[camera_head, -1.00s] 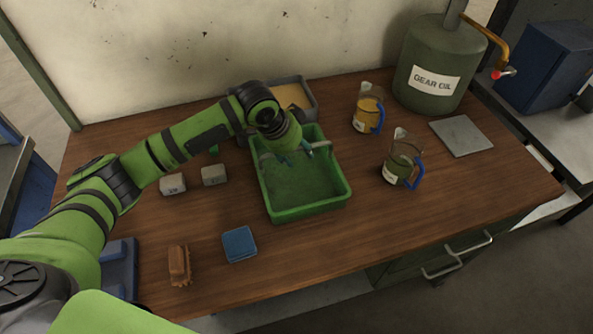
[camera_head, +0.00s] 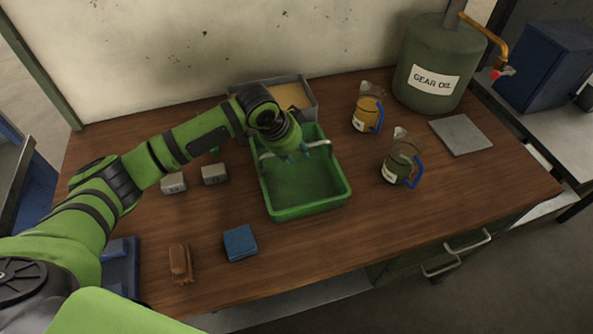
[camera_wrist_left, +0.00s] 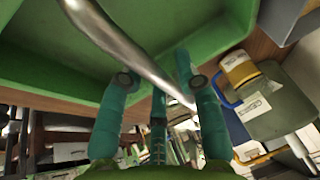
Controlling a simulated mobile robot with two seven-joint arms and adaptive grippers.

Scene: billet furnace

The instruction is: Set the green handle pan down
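The green pan (camera_head: 310,209) rests on the wooden workbench, empty, with its metal handle (camera_head: 322,145) raised across its back part. My left gripper (camera_head: 298,155) is at the handle, over the pan. In the left wrist view the gripper's teal fingers (camera_wrist_left: 160,82) stand apart, and the metal handle (camera_wrist_left: 118,42) runs diagonally by them. The pan's green wall (camera_wrist_left: 218,35) fills the top of that view. Whether a finger still touches the handle cannot be told. The right gripper is out of view.
A grey bin (camera_head: 311,99) stands just behind the pan. Two jugs with blue handles (camera_head: 368,112) (camera_head: 400,163) stand to its right. Two grey blocks (camera_head: 173,183) (camera_head: 214,174) lie left. A blue block (camera_head: 240,243) and a brown brush (camera_head: 180,262) lie in front.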

